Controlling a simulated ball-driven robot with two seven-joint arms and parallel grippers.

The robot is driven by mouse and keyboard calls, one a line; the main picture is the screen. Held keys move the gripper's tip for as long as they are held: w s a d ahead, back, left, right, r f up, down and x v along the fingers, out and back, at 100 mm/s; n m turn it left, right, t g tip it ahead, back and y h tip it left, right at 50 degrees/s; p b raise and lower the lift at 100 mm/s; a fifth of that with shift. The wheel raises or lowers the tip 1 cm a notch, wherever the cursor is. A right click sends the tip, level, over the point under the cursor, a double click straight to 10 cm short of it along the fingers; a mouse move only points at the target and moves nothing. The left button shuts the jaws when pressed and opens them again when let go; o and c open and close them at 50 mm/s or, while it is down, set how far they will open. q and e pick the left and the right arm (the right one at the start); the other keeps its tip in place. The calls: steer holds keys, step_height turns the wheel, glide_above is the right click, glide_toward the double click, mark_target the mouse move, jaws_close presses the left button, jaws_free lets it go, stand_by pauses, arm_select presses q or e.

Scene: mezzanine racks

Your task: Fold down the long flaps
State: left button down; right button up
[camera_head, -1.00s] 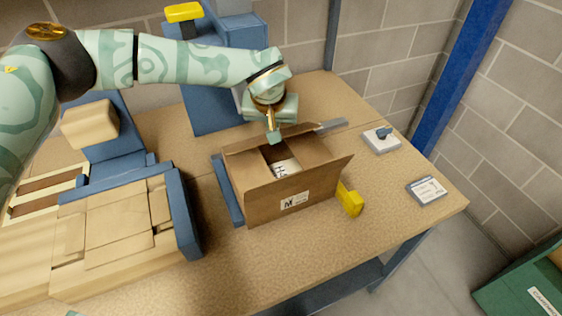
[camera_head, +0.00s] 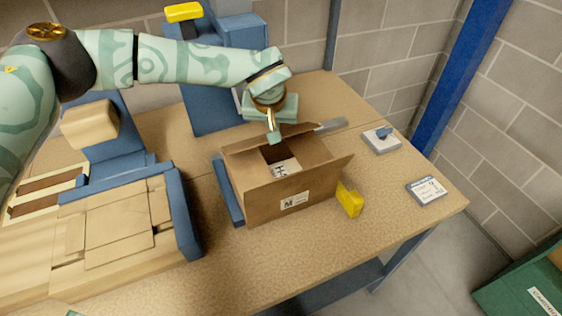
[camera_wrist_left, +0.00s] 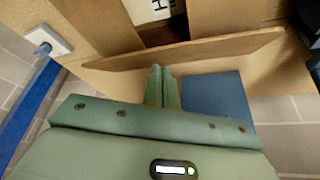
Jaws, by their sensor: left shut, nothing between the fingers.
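An open brown cardboard box (camera_head: 262,205) stands on the workbench, a printed label on its near side. Its near long flap (camera_head: 300,178) stands up and leans outward. The far long flap (camera_head: 240,143) also stands up; it crosses the left wrist view (camera_wrist_left: 215,50) as a wide brown strip. Short flaps lie inward with a gap between them, where a white printed item (camera_head: 287,168) shows. My left gripper (camera_head: 274,137) is shut and empty at the far flap. In the left wrist view its fingertips (camera_wrist_left: 163,72) are close to that flap; contact is unclear.
A blue bar (camera_head: 228,192) lies along the box's left side, and a yellow block (camera_head: 349,200) stands at its right. The front bench is clear.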

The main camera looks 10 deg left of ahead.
arm_select(q)
steer(key=shift+f, duration=0.15)
steer(key=shift+f+b, duration=0.4)
steer(key=shift+f, duration=0.35)
steer(key=shift+r, duration=0.1)
step_height(320, 180, up, 6)
steer(key=p, duration=0.4)
steer(key=shift+p, duration=0.35)
steer(key=shift+f, duration=0.2)
